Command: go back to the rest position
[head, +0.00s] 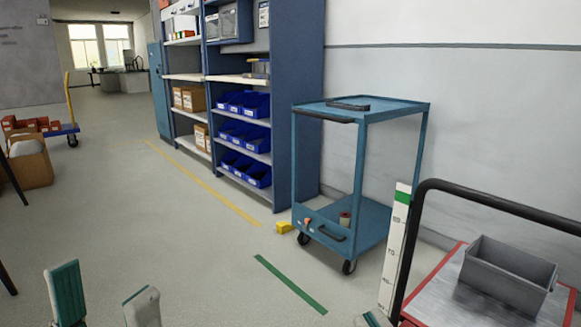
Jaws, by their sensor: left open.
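My left gripper (104,300) shows at the bottom left of the head view. Its two fingers, with green pads, stand apart with bare floor between them, so it is open and empty. A small grey and green tip (371,319) at the bottom edge looks like part of my right gripper. The rest of it is out of the picture, and I cannot tell how it stands.
A blue trolley (393,104) stands at the right wall, a yellow block (284,227) by its wheel. At lower right a red-edged cart (446,290) carries a grey bin (508,274). Shelving (287,130) stands behind. The floor at centre left is clear.

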